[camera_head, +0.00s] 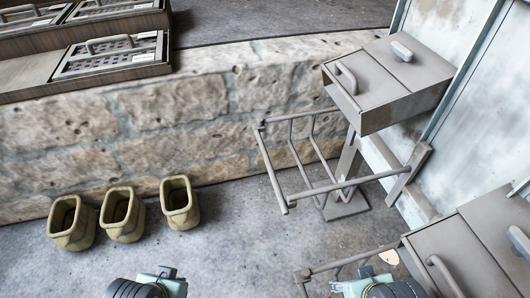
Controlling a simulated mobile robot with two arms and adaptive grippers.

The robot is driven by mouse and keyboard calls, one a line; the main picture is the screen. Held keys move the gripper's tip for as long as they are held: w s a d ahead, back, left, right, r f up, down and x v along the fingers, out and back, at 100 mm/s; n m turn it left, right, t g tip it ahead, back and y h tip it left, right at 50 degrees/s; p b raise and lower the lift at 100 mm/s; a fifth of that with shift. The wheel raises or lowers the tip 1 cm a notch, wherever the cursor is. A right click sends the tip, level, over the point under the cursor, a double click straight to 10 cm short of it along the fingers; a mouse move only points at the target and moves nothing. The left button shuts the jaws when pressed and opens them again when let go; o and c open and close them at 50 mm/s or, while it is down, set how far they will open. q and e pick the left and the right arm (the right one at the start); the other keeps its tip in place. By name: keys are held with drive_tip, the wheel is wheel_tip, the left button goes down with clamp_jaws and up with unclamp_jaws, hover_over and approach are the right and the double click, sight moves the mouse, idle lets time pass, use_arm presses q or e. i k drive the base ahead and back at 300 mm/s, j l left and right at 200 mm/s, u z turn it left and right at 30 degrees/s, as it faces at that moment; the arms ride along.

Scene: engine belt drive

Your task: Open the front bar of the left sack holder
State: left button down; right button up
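The left sack holder (314,136) is a grey metal frame on the right side, fixed beside a pale panelled wall, with two long rails reaching left. Its front bar (271,168) spans the left ends of these rails, from the far rail's tip to the near rail's tip. My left gripper (160,279) shows only partly at the bottom edge, well left of and below the bar. My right gripper (362,281) is also partly in view at the bottom edge, beside a second sack holder (340,264). Neither touches the front bar. The fingertips are not clear in either.
A grey box with handles (390,85) overhangs the left holder; another (465,250) is at lower right. Trays with handles (110,55) sit at upper left. The middle floor is clear.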

sight(257, 130)
drive_tip(key=k+z, duration=0.75)
drive_tip(key=z, duration=0.15)
drive_tip(key=k+z, duration=0.25)
drive_tip(key=i+j, duration=0.05)
drive_tip(key=i, duration=0.05)
